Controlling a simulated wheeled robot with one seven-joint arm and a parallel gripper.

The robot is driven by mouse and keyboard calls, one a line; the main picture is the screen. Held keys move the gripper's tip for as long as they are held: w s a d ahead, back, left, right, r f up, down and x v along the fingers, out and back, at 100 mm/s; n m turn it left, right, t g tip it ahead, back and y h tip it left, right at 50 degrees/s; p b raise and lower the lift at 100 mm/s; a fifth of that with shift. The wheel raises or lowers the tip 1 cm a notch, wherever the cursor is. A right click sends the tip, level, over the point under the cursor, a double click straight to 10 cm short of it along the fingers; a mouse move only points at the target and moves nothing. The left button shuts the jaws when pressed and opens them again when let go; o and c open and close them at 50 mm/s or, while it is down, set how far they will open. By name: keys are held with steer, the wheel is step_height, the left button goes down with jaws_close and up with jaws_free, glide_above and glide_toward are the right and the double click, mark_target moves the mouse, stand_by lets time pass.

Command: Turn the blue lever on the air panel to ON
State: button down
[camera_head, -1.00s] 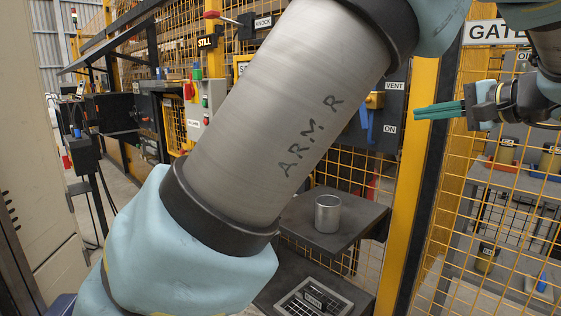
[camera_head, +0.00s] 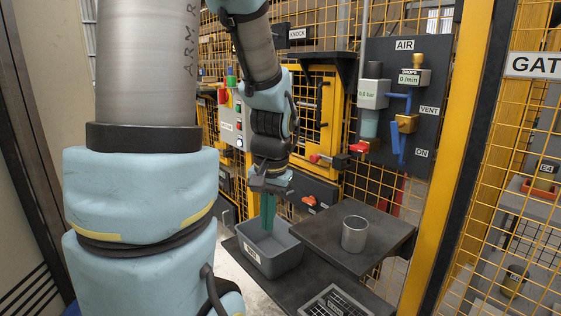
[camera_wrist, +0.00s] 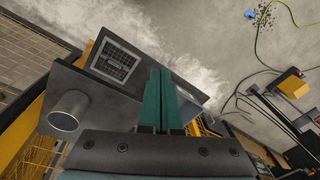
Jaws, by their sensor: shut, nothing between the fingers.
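The dark air panel (camera_head: 434,90) is on the fence right of centre in the head view, with AIR, VENT and ON labels. A blue lever (camera_head: 397,146) hangs from a brass-coloured valve block (camera_head: 407,123), pointing down and slightly left; another blue bar (camera_head: 399,99) shows above the block. Whether both are one piece I cannot tell. My gripper (camera_head: 268,213) is left of the panel and lower, its teal fingers shut, empty and pointing down at the grey bin. The fingers also show in the wrist view (camera_wrist: 160,98). The panel is not recognisable there.
A metal cup (camera_head: 355,234) stands on a dark shelf (camera_head: 318,236) below the panel. A grey bin (camera_head: 276,261) is beside it, and a grille (camera_head: 335,303) lies lower. A red handle (camera_head: 360,147) juts out at the panel's left. A yellow post (camera_head: 458,150) stands right of it.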

steer(key=s+a+n+h, duration=0.1)
steer(key=s+a+n, duration=0.2)
steer(key=a, duration=0.1)
steer(key=m+t+b, duration=0.6)
steer(key=m, duration=0.2)
glide_toward(398, 137)
steer(key=s+d+r, duration=0.2)
steer(key=s+d, duration=0.2)
steer(key=s, duration=0.1)
steer(key=w+a+p+x, duration=0.1)
steer(key=a+x, duration=0.1)
steer(key=x, duration=1)
steer(key=shift+w+a+r, duration=0.25)
steer(key=shift+a, duration=0.05)
